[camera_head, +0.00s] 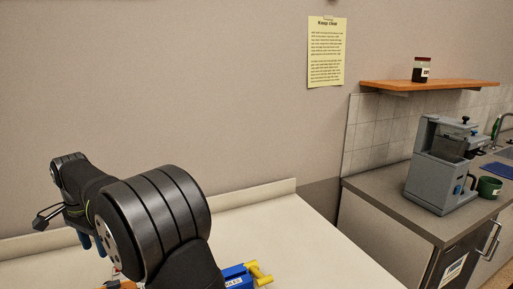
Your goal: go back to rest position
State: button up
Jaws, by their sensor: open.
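My black arm reaches in from the bottom of the head view and bends to the left over a pale table (290,222). My gripper (93,243) is at the left, below the far end of the arm. Its blue fingers show only in part, partly hidden behind my arm, and point down. It is open, and I see nothing held in it. The area right under the fingers is mostly hidden by my arm.
A blue object with yellow parts (240,277) lies on the table just right of my arm. A grey coffee machine (437,170) and a green mug (489,187) stand on the counter (398,202) at right. A jar (421,70) sits on a wooden shelf (455,84).

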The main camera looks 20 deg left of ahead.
notch_tip(320, 180, down, 14)
jog(key=shift+r, duration=0.1)
jog(key=shift+r+n, duration=0.25)
jog(key=shift+n, duration=0.65)
jog(key=n, duration=1.1)
jog(key=shift+n, duration=2.2)
jog(key=shift+o, duration=0.3)
